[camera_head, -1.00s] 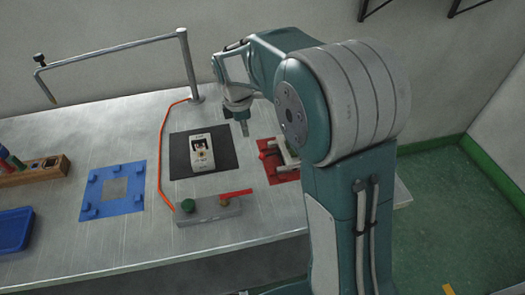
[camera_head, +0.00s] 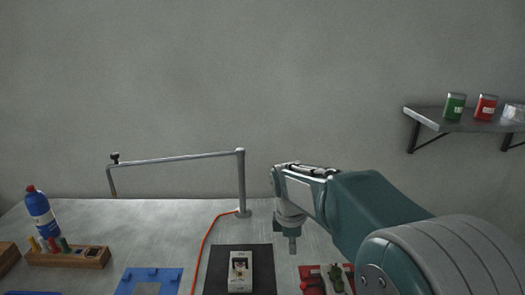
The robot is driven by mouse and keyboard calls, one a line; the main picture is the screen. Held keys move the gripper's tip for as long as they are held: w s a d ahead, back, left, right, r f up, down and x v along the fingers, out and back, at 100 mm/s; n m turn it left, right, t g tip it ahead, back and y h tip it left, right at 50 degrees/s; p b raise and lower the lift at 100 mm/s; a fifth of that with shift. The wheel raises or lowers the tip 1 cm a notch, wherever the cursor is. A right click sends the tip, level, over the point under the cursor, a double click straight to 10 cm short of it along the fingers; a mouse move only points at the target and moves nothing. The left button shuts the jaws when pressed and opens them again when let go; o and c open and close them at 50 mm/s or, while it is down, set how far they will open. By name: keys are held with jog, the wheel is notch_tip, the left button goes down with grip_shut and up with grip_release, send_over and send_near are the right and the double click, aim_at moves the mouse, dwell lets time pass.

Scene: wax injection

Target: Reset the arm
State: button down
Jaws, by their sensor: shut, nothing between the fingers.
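My gripper (camera_head: 292,245) points down above the back of the metal table, between the black mat and the red fixture. Its fingers look closed with nothing in them. My arm reaches in from the lower right, bent at the elbow, and hides part of the table's right side. The gripper is apart from everything on the table.
The table (camera_head: 150,218) holds a metal post with a long arm (camera_head: 240,180), a white device (camera_head: 240,275) on a black mat (camera_head: 215,280), a blue fixture (camera_head: 130,285), a red fixture (camera_head: 310,285), a wooden holder (camera_head: 90,258) and a blue bottle (camera_head: 40,213). A wall shelf (camera_head: 440,118) holds cans.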

jog(key=s+d+r+m+t, duration=0.2)
jog(key=s+m, duration=0.6)
jog(key=s, duration=0.4)
jog(key=s+d+r+m+t+y, duration=0.1)
jog(key=s+d+r+m+t, duration=0.2)
jog(key=s+m, duration=0.5)
jog(key=s+d, duration=0.1)
jog(key=s, duration=0.2)
jog(key=shift+s+r+m, duration=0.25)
jog(key=shift+s+m, duration=0.05)
jog(key=shift+s, duration=0.05)
